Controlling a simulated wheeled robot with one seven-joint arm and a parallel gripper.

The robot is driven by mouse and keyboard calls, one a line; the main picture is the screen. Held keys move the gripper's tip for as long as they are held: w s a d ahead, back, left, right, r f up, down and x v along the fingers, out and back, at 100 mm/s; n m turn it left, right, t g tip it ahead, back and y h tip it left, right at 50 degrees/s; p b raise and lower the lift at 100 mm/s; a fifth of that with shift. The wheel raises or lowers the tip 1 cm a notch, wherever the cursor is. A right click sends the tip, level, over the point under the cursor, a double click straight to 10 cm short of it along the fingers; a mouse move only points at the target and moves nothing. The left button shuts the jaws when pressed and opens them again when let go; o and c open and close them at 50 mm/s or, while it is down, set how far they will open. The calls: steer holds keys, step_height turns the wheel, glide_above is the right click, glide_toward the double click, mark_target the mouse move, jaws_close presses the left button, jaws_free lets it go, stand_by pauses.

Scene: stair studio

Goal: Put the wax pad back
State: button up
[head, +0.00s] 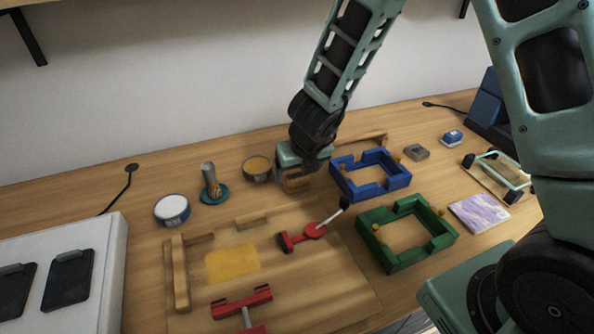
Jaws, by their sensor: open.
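I cannot tell for sure which thing is the wax pad. A round tin with a tan top (257,167) stands at the back middle, just left of my gripper. A round blue tin with a white top (172,209) stands further left. A flat yellow sheet (232,263) lies on the wooden board (285,290). My gripper (297,186) points down, open, low at the back edge of the board. A light wooden piece shows at its fingers; the gripper partly hides it, and I cannot tell whether they touch.
A blue frame (342,180) and a green frame (404,262) stand to the right. Red clamps (300,238) and wooden bars (180,272) are on the board. A teal-based stamp (213,192) stands between the tins. A white case (100,265) fills the left front.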

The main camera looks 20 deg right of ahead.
steer(key=p+v, duration=0.4)
steer(key=v, duration=0.4)
steer(key=s+a+r+n+g+y, duration=0.15)
steer(key=s+a+r+n, duration=0.35)
steer(key=n, duration=0.5)
steer(key=s+a+r+n+y, duration=0.3)
steer(key=s+a+n, duration=0.3)
steer(key=n, duration=0.4)
steer(key=s+d+r+n+g+h, duration=0.1)
steer(key=s+n, duration=0.5)
steer(key=n, duration=0.6)
steer(key=s+d+r+n+g+h, duration=0.1)
steer(key=s+d+n+g+h, duration=0.1)
steer(key=s+n, duration=0.5)
steer(key=d+n+h, duration=0.1)
steer(key=n, duration=0.3)
steer(key=shift+s+d+n, duration=0.35)
steer(key=shift+d+n, duration=0.05)
